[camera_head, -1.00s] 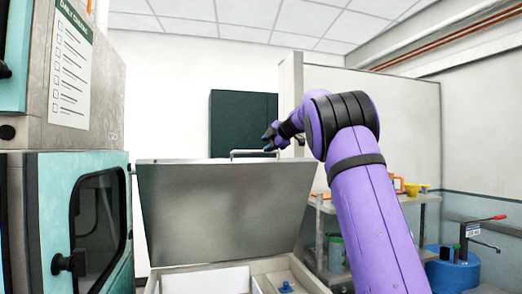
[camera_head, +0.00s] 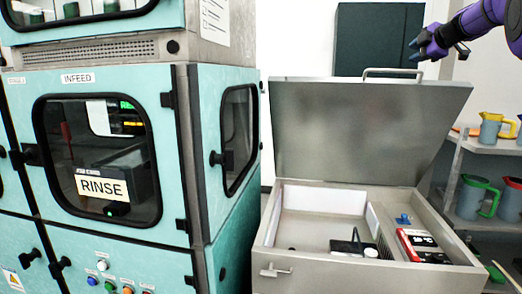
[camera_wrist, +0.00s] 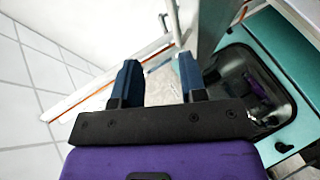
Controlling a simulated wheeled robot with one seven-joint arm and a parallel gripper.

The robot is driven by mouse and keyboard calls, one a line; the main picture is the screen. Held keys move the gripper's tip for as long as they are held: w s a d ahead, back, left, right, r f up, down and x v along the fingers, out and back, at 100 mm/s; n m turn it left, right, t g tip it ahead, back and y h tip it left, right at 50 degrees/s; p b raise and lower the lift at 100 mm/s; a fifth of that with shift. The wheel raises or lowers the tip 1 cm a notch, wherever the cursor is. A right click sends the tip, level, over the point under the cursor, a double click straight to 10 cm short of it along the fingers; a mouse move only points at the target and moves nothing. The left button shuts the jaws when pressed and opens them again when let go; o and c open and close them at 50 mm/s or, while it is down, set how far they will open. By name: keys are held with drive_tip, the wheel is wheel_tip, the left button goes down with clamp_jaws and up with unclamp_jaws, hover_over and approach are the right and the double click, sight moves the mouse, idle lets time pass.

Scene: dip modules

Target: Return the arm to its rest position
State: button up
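My gripper (camera_head: 422,48) is at the upper right of the head view, raised above the lid of the metal chest and clear of it. In the wrist view its two blue fingers (camera_wrist: 158,84) stand apart with a gap between them, and nothing is held there. Part of my purple arm shows at the top right edge of the head view; the rest is out of frame.
A metal chest (camera_head: 345,274) stands with its lid (camera_head: 370,130) up; a red-and-black display unit (camera_head: 422,246) sits in its right part. A teal machine (camera_head: 100,238) marked RINSE is at left. Shelves (camera_head: 485,146) with jugs stand at right.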

drive_tip(key=s+a+r+m+t+h, duration=0.35)
drive_tip(key=s+r+m, duration=0.25)
drive_tip(key=s, duration=0.2)
drive_tip(key=s+a+f+m+h, duration=0.35)
drive_tip(key=s+m, duration=0.25)
drive_tip(key=s, duration=0.3)
drive_tip(key=s+a+f+m+g+y, duration=0.2)
drive_tip(key=s+a+f+g, duration=0.4)
drive_tip(key=s+f, duration=0.8)
drive_tip(key=s+a+f+m+g+y, duration=0.3)
drive_tip(key=s+a+f+g, duration=0.3)
drive_tip(key=s+a+f, duration=0.7)
drive_tip(key=s+f, duration=0.1)
drive_tip(key=s, duration=0.3)
drive_tip(key=shift+s+f, duration=0.25)
drive_tip(key=shift+f, duration=0.15)
drive_tip(key=shift+d, duration=0.1)
